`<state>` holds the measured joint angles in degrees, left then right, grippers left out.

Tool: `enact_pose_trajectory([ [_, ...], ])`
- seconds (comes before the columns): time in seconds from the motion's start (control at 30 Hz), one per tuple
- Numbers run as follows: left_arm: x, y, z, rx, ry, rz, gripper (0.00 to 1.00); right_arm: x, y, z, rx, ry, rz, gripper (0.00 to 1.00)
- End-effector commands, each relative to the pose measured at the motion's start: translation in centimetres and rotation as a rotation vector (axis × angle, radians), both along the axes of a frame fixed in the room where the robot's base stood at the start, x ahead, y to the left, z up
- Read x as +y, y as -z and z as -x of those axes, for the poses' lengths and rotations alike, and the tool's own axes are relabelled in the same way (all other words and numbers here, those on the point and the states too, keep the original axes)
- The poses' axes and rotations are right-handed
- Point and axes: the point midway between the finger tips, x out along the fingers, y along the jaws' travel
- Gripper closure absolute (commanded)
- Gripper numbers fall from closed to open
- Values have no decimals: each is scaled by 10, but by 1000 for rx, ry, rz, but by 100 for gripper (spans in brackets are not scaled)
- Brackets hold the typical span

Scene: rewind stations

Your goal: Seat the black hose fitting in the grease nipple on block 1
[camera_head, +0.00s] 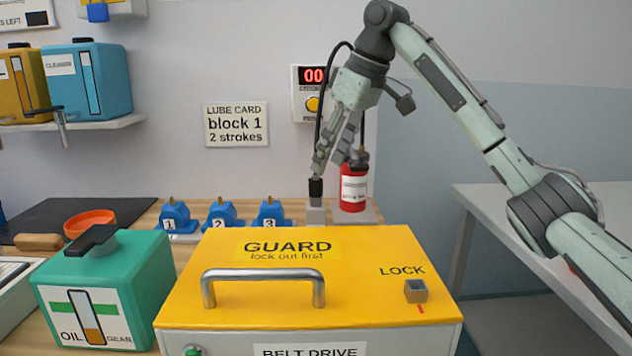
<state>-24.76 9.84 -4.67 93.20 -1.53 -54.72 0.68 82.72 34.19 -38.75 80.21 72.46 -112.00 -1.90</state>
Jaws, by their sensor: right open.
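The black hose fitting (316,188) stands upright on a small grey holder (316,213) behind the yellow guard, with its black hose (321,108) looping up behind my wrist. My right gripper (331,163) points down just above the fitting, open; I cannot tell whether a finger touches it. Block 1 (174,217) is the leftmost of three blue blocks, with a small brass-coloured nipple (171,200) on top. Blocks 2 (221,215) and 3 (271,214) stand to its right. My left gripper is not in view.
A red canister (353,190) stands right beside the holder. The yellow guard box (380,250) with a raised handle (263,276) fills the front. A green oil can (130,265) stands front left. The wall card (236,125) reads block 1, 2 strokes; the counter (313,76) shows 00.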

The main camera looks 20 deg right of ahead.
Motion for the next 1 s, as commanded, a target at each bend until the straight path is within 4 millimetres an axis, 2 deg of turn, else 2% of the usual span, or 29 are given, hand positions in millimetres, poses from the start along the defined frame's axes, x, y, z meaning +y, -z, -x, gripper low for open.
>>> enact_pose_trajectory([
  [0.27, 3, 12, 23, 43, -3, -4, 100, 5, 21, -7, 2, 0, 1, 53],
  [0.47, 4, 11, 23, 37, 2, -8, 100, 13, 42, -21, 4, 0, 0, 53],
  [0.63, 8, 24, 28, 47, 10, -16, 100, 19, 63, -30, 2, 1, 0, 53],
  [0.93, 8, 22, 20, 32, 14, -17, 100, 21, 69, -32, -1, 0, 1, 53],
  [1.0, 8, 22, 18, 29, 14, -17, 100, 21, 69, -32, 0, 0, 0, 59],
])
